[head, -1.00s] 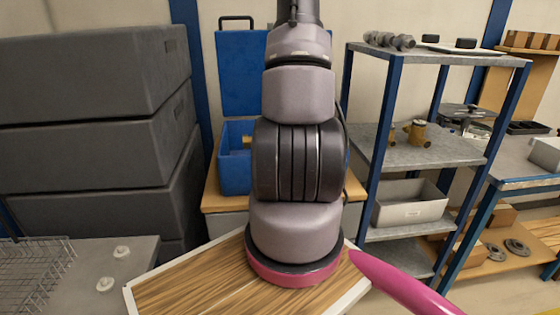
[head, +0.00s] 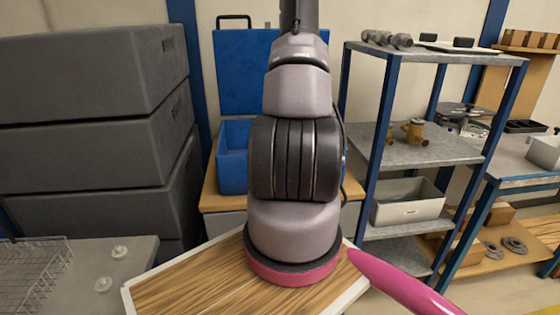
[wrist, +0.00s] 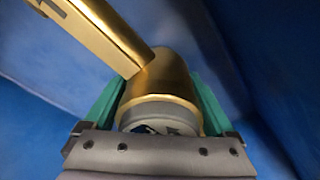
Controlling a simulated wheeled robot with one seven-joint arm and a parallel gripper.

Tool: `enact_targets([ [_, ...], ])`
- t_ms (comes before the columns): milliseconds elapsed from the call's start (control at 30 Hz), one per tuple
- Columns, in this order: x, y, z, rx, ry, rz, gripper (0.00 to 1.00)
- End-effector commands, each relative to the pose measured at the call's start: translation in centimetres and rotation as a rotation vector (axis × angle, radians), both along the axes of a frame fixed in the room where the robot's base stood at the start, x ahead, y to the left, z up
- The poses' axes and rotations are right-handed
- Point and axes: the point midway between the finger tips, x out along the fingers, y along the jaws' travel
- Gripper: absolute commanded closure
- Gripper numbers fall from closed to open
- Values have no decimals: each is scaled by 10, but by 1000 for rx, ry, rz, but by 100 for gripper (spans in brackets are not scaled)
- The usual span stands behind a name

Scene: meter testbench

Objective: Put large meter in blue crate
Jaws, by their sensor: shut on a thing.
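The brass large meter (wrist: 163,75) fills the middle of the wrist view, with a long pipe stub reaching to the upper left and a grey-rimmed face near my palm. My gripper (wrist: 158,100) has a green finger on each side of the meter and is shut on it. Blue crate walls (wrist: 250,30) surround the meter in the wrist view; I cannot tell whether it touches the floor. In the head view the blue crate (head: 232,165) stands behind my arm with its lid (head: 246,75) raised. My arm hides the gripper and meter there.
Dark grey stacked boxes (head: 90,75) stand left of the crate. A metal shelf rack (head: 420,150) on the right holds smaller brass meters (head: 414,131) and a grey bin (head: 408,203). A wire basket (head: 28,265) is at the lower left.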

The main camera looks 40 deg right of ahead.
Motion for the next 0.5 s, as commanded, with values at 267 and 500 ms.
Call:
enact_targets([
  [267,1,-1,-2,-1,-1,1,100],
  [500,0,0,-2,0,0,1,0],
])
